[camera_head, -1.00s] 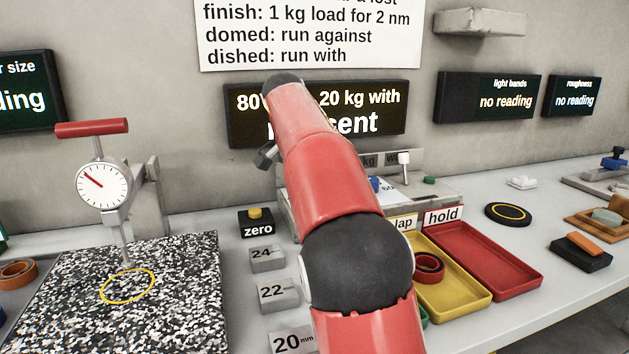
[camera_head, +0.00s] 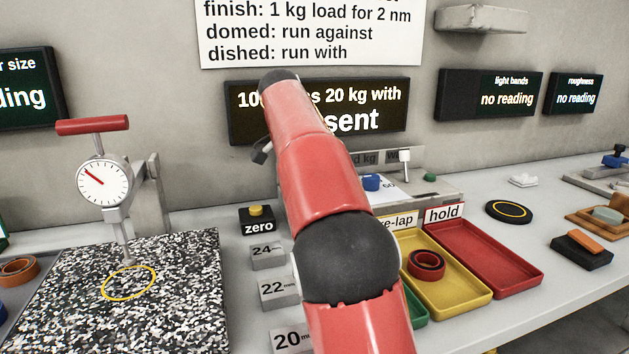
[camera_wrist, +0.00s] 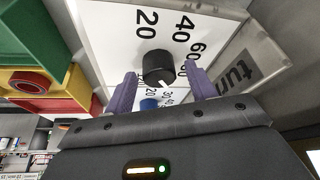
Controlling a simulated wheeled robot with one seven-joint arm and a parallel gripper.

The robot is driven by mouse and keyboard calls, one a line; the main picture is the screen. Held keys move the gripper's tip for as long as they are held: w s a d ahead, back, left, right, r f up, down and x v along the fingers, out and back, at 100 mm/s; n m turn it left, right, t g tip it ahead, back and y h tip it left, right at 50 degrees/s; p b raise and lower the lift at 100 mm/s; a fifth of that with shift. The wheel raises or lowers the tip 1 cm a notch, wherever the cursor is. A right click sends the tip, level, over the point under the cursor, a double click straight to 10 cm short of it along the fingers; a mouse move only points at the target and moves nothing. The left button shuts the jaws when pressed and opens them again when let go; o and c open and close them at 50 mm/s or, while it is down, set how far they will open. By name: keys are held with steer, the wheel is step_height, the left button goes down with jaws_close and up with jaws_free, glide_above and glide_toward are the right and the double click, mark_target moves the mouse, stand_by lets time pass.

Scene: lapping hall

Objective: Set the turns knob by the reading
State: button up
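The black turns knob (camera_wrist: 158,66) stands on a white dial face (camera_wrist: 105,20) marked 20, 40 and 60 in the wrist view. Its white pointer is towards the bottom of the picture. My gripper (camera_wrist: 160,72) has its two purple fingers either side of the knob, with a narrow gap showing on each side. In the head view my arm hides the gripper and the turns knob. The wall display (camera_head: 380,118) is partly covered by my arm; its top line starts with "10" and continues "20 kg with", and the lower line ends in "sent".
A blue knob (camera_wrist: 150,104) sits beside the turns knob. A yellow tray (camera_head: 470,302) holding a dark red ring (camera_head: 426,264) and a red tray (camera_head: 500,268) lie right of my arm. Numbered blocks (camera_head: 279,290) and a speckled plate (camera_head: 180,300) with a dial gauge (camera_head: 103,183) are left.

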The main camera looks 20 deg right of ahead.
steer(key=v, duration=0.5)
steer(key=shift+a, duration=0.25)
steer(key=s+a+b, duration=0.1)
steer(key=s+a, duration=0.3)
steer(key=a, duration=0.6)
steer(key=shift+s+a, duration=0.25)
steer(key=shift+a, duration=0.1)
